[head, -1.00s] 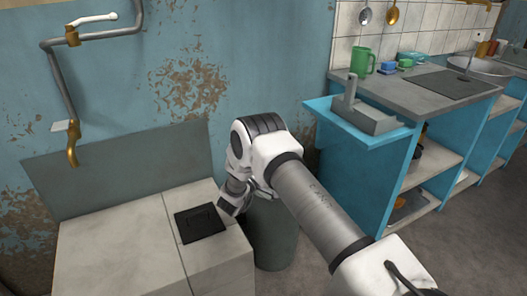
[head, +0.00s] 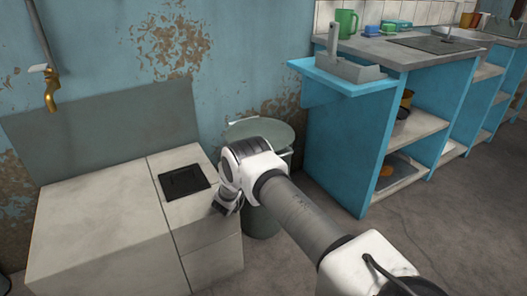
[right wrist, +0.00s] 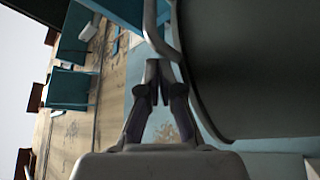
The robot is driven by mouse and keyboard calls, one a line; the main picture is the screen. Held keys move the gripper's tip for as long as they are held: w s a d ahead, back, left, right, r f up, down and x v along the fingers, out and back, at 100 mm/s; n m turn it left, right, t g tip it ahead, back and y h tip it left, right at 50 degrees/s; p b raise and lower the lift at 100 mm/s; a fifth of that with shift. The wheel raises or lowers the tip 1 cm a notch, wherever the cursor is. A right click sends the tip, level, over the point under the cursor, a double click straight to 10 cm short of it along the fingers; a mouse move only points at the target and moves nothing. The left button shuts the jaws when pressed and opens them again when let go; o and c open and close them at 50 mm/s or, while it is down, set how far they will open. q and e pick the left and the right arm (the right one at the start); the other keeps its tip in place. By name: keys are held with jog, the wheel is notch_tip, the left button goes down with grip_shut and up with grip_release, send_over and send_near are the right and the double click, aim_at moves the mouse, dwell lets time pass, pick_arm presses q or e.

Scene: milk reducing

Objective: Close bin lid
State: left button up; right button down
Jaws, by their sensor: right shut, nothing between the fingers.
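The bin (head: 262,224) is a grey-green cylinder on the floor between the white counter block and the blue cabinet. Its round lid (head: 262,130) shows above and behind my right arm, apparently tilted up; my arm hides the rim and part of the lid. My right gripper (head: 222,208) is low at the bin's left side, by the counter block's edge. In the right wrist view, the right gripper (right wrist: 158,75) is shut and empty, beside a large dark curved surface (right wrist: 255,65), apparently the bin. A pale bent rod (right wrist: 155,30) runs past its fingertips. My left gripper is out of view.
The white counter block (head: 100,230) with a black square inset (head: 183,181) stands close on the left. The blue cabinet (head: 340,140) with a protruding shelf (head: 318,78) stands on the right. The floor in front of the cabinet is clear.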

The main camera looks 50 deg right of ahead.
jog(key=shift+s+f, duration=0.25)
jog(key=shift+f, duration=0.4)
jog(key=shift+a, duration=0.1)
jog(key=v, duration=1.1)
jog(key=shift+a+r, duration=0.25)
jog(key=shift+a, duration=0.25)
jog(key=shift+w, duration=0.1)
